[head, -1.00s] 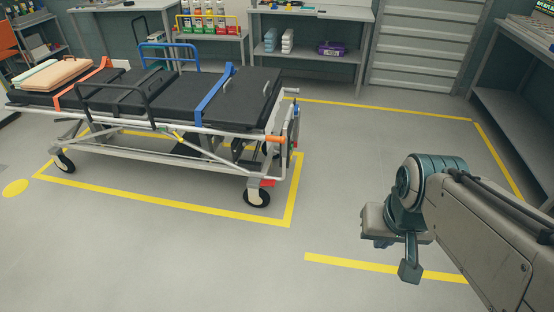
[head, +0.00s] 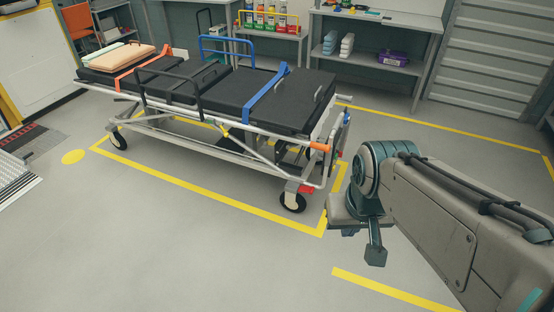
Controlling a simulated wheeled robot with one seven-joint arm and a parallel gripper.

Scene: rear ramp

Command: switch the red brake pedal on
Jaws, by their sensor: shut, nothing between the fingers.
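The stretcher (head: 245,95) stands on its wheels at the middle left of the head view. A small red pedal (head: 306,189) shows low at its near right end, just above the black caster wheel (head: 293,202). It is too small for me to tell whether it is up or down. My gripper (head: 375,255) is right of the stretcher, pointing down over the floor. It is shut and empty, and appears clear of the pedal and frame.
An orange grip (head: 320,146) sticks out from the stretcher's frame above the pedal. Yellow floor lines (head: 215,200) surround the stretcher. Shelves (head: 370,62) stand along the back wall. The floor in front is clear. A metal ramp (head: 14,180) lies at the left edge.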

